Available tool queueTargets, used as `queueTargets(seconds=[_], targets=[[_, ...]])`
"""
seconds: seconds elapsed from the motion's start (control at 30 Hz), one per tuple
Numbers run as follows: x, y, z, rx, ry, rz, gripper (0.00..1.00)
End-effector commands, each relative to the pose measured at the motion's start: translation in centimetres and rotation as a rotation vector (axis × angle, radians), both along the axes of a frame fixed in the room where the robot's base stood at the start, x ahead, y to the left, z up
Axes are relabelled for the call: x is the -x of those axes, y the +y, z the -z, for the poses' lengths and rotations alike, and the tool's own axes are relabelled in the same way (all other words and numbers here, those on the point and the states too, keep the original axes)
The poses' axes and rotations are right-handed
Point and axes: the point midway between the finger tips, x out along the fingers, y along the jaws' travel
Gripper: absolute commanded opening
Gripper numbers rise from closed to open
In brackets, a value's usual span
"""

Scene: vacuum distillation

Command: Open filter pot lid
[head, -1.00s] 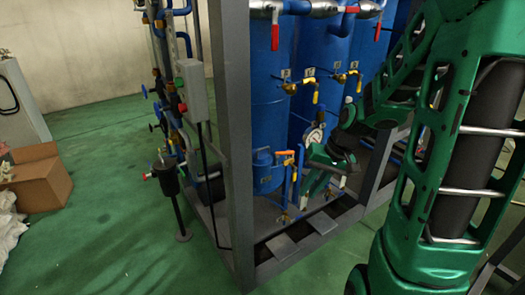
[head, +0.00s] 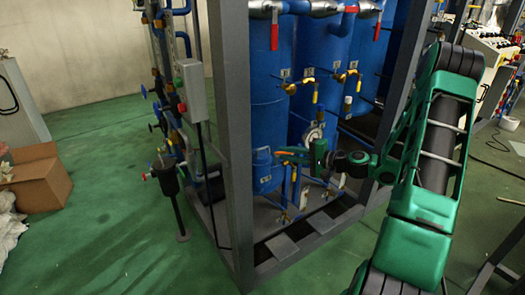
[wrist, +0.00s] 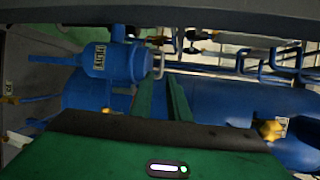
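A small blue pot (head: 264,172) stands low in front of the tall blue tanks; I take it for the filter pot. In the wrist view a labelled blue cylinder (wrist: 108,62), apparently the same pot, lies sideways in the picture at upper left. Its lid cannot be made out clearly. My gripper (head: 287,154) is just right of the pot's upper part, near an orange handle; contact cannot be told. In the wrist view its two green fingers (wrist: 164,82) point into the scene with a narrow gap between them and nothing seen held.
A grey frame post (head: 237,150) stands left of the pot, and another post (head: 398,110) is behind my arm. Tall blue tanks (head: 318,115) with yellow-handled valves (head: 314,92) stand close by. A cardboard box (head: 40,182) lies on the green floor at left.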

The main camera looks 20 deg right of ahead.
Motion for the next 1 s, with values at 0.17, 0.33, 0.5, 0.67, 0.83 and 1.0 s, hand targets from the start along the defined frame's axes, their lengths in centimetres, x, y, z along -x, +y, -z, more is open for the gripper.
queueTargets(seconds=[0.17, 0.33, 0.5, 0.67, 0.83, 1.0], targets=[[-0.9, 0.1, 0.0, -0.017, -0.009, 0.010, 0.15], [-2.9, 1.5, 0.4, -0.015, -0.009, 0.007, 0.15], [-5.5, 3.2, 1.0, -0.014, -0.009, 0.007, 0.15], [-7.5, 4.3, 1.4, -0.013, -0.008, 0.009, 0.15], [-8.8, 5.1, 1.6, -0.014, -0.008, 0.010, 0.15], [-9.2, 5.4, 1.7, -0.013, -0.007, 0.010, 0.15]])
